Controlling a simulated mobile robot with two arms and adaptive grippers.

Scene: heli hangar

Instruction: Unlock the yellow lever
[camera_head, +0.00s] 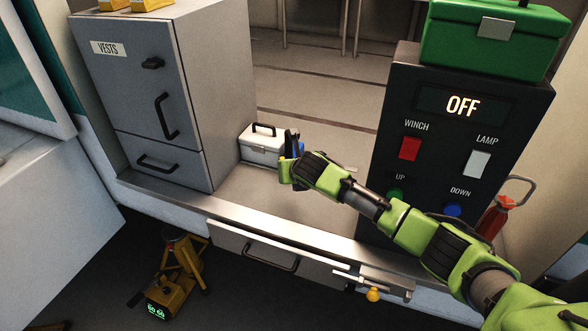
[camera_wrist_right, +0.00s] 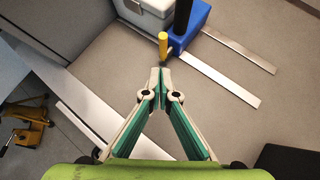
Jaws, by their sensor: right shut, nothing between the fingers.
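A yellow upright handle (camera_wrist_right: 163,45) stands beside a blue block (camera_wrist_right: 188,24) in the right wrist view. My right gripper (camera_wrist_right: 160,72) is shut and empty, its tips just short of the handle in the picture; I cannot tell whether they touch. In the head view my right gripper (camera_head: 289,172) is over the deck beside the white case, hiding this handle. A second yellow piece, a small knob (camera_head: 373,294), hangs from a metal latch (camera_head: 358,280) at the deck's front edge. I cannot tell which is the lever. My left gripper is not in view.
A white case (camera_head: 262,144) stands beside the grey vests cabinet (camera_head: 150,100). Two flat metal bars (camera_wrist_right: 215,81) extend from the blue block. A black control panel (camera_head: 460,140) reading OFF stands at right, with a green box (camera_head: 490,45) on top. A drawer (camera_head: 270,252) is below.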

